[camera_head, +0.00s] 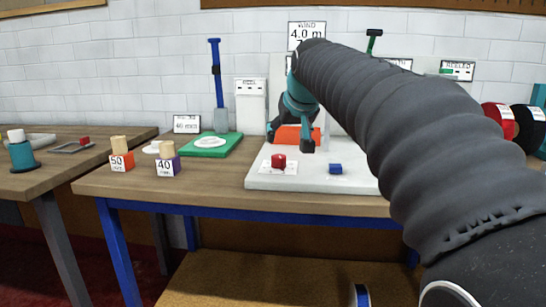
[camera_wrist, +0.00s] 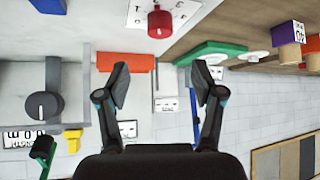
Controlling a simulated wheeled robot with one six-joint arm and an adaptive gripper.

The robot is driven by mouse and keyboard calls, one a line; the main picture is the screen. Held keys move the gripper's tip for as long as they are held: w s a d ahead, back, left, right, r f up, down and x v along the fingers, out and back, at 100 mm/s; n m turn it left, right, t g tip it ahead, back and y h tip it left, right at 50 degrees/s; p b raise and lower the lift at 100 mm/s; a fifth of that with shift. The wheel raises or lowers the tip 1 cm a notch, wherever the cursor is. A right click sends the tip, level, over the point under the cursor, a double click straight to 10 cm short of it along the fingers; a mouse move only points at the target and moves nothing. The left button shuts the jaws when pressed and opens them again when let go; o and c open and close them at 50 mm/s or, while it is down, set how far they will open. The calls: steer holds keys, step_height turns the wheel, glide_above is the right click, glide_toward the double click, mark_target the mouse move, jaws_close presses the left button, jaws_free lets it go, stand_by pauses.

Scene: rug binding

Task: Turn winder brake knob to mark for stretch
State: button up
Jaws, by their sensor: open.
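A red knob (camera_head: 278,160) stands on a small white marked plate (camera_head: 291,169) at the front left of the white winder base (camera_head: 260,183). A dark round knob (camera_wrist: 42,105) with a pale pointer line sits on a grey panel at left; I cannot tell which knob is the brake's. My gripper (camera_wrist: 163,82) is open and empty, apart from both knobs. In the head view my gripper (camera_head: 291,133) is behind the red knob.
An orange block (camera_head: 288,135) is close to my gripper. A blue block (camera_head: 335,169) sits right of the red knob. A green base (camera_head: 209,151) with a white disc and numbered blocks (camera_head: 167,165) stand at left. My arm hides the bench's right side.

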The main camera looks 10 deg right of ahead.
mark_target(279, 156)
steer(key=x, duration=1.2)
steer(key=shift+f, duration=0.1)
steer(key=c, duration=1.1)
